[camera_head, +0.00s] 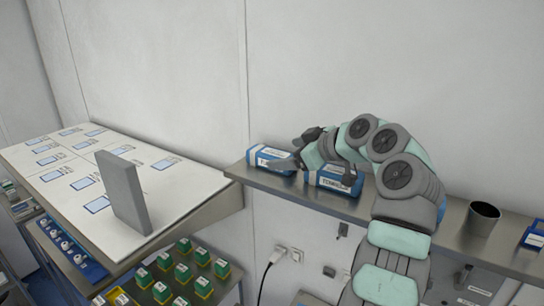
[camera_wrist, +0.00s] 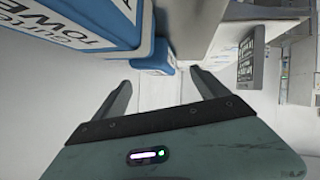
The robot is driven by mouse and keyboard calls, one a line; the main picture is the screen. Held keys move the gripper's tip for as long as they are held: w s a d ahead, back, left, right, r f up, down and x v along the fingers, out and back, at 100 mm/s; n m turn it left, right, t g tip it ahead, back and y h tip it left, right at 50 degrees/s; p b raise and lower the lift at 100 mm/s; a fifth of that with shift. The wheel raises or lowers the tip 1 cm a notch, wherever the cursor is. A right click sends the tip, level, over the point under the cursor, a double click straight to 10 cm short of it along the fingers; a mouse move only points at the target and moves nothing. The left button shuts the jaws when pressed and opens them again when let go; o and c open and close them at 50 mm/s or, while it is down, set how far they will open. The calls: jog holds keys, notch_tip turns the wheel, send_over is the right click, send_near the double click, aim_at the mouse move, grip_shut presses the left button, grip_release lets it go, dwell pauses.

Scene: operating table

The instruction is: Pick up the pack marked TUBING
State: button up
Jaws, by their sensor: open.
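A blue-and-white pack (camera_head: 266,154) lies at the left end of the wall shelf. My gripper (camera_head: 290,154) is beside the left pack, low over the shelf. In the wrist view my gripper (camera_wrist: 161,84) is open, with nothing between its fingers. A pack whose lettering reads "TOWE" (camera_wrist: 85,28) is close at upper left. I cannot make out the word TUBING.
The shelf (camera_head: 400,222) runs along the wall, with a dark cup (camera_head: 483,217) and a cut-off blue pack (camera_head: 535,236) at right. A sloped white board (camera_head: 160,205) carries a grey upright block (camera_head: 122,192). Several green-and-yellow boxes (camera_head: 163,292) stand below.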

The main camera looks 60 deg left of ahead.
aim_at(274, 154)
jog(key=p+x, duration=0.2)
jog(key=x, duration=0.3)
jog(key=shift+a, duration=0.45)
jog(key=shift+a+f, duration=0.15)
jog(key=shift+f, duration=0.15)
jog(key=c, duration=1.8)
jog(key=shift+o, duration=0.2)
jog(key=shift+r, duration=0.1)
jog(key=shift+r, duration=0.15)
grip_shut()
notch_tip(274, 154, up, 8)
jog(key=shift+r+b, duration=0.1)
jog(key=shift+b, duration=0.3)
notch_tip(274, 154, up, 11)
jog(key=p, duration=1)
jog(key=shift+r+p, duration=0.2)
jog(key=shift+p, duration=0.2)
